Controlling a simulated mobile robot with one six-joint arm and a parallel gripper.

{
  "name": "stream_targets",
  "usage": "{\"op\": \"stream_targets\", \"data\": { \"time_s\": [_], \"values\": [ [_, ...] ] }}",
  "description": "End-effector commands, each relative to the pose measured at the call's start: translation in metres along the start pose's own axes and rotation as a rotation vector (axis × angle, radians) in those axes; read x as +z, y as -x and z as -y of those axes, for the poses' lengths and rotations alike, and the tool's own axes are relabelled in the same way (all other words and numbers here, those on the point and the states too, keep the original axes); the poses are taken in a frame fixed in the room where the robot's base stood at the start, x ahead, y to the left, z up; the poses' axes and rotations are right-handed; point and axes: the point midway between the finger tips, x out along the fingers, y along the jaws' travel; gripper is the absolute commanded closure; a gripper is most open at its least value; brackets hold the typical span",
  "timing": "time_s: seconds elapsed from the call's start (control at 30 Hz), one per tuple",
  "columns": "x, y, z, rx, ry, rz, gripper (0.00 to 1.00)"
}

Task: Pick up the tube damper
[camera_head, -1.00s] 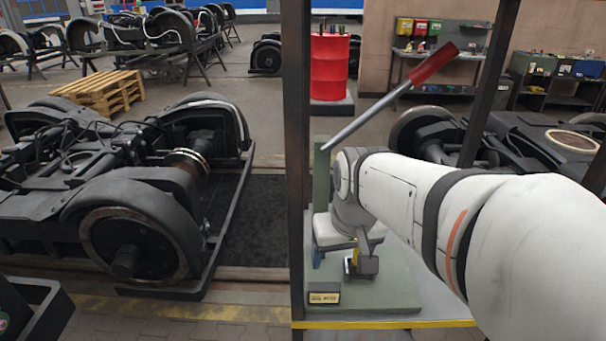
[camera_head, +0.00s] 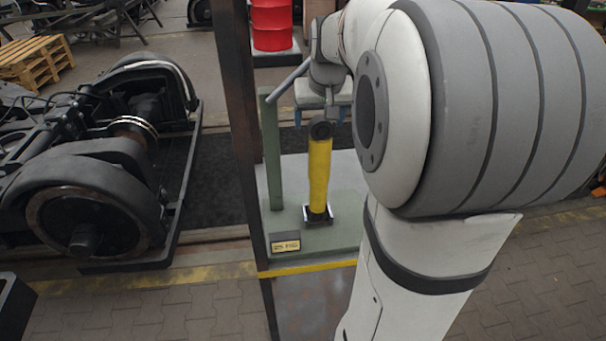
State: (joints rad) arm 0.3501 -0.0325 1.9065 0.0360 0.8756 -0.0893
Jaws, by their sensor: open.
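The tube damper (camera_head: 319,172) is a yellow cylinder with a dark ring-shaped top end. It stands upright in a small dark-and-metal holder (camera_head: 318,214) on the green base plate (camera_head: 350,236). My gripper (camera_head: 334,110) is at the upper end of the damper, partly hidden behind my own arm. Its jaws are open. The picture is too small to tell whether a finger touches the damper.
A green post (camera_head: 271,150) with a grey lever bar (camera_head: 289,80) stands left of the damper. A dark upright (camera_head: 240,130) borders the stand. A black bogie (camera_head: 85,160) is at left. A red drum (camera_head: 271,25) stands behind. The paved floor in front is clear.

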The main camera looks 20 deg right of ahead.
Motion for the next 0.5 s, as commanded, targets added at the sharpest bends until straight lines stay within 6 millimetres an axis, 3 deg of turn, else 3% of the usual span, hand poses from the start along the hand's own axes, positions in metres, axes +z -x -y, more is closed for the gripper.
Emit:
{"op": "stream_targets", "data": {
  "time_s": [0.2, 0.5],
  "values": [
    [0.0, -0.026, -0.001, -0.001, 0.0, 0.003, 0.25],
    [0.0, -0.03, -0.002, 0.0, 0.0, 0.0, 0.28]
  ]
}}
